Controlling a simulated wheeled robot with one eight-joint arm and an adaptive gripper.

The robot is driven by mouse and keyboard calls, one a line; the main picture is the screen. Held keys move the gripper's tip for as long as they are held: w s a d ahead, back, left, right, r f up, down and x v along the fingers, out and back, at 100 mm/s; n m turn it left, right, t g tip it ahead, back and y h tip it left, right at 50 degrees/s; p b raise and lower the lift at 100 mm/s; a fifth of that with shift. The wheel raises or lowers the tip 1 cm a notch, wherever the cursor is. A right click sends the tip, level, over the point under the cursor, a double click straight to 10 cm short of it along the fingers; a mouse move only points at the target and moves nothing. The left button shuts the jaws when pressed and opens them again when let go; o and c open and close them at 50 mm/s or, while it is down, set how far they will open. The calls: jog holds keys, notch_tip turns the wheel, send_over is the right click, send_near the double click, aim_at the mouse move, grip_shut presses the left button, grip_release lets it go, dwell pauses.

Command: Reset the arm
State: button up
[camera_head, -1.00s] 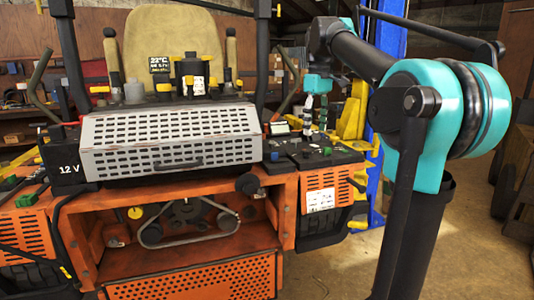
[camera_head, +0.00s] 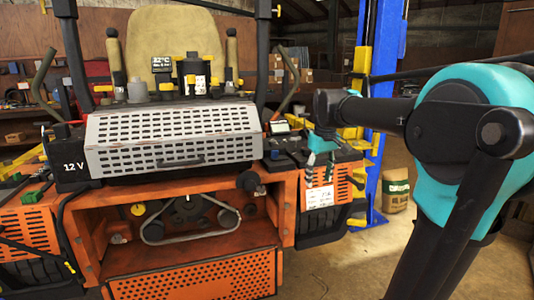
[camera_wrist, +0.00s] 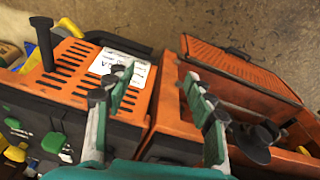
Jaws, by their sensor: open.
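My gripper (camera_head: 320,178) is teal with grey fingers. In the head view it hangs fingers down in front of the right side of the orange mower (camera_head: 190,272). In the wrist view the two fingers of my gripper (camera_wrist: 157,82) are spread apart with nothing between them. Below them show the mower's orange slotted right cover (camera_wrist: 85,75) and a white label (camera_wrist: 122,68). The fingers look apart from the mower, but the exact gap is hard to tell.
A grey perforated hood (camera_head: 170,138) with a handle sits at the mower's front, below the seat (camera_head: 172,38). A blue lift post (camera_head: 384,90) stands behind on the right. A sack (camera_head: 396,188) rests on the floor. Open floor (camera_head: 350,265) lies front right.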

jog(key=s+d+f+m+t, duration=0.1)
jog(key=s+f+m, duration=0.1)
jog(key=s+f, duration=0.7)
jog(key=s+d+f+m+t, duration=0.1)
jog(key=s+f+m, duration=0.2)
jog(key=s+f, duration=0.7)
notch_tip(320, 180, down, 7)
jog(key=shift+r+t, duration=0.2)
jog(key=shift+t, duration=0.1)
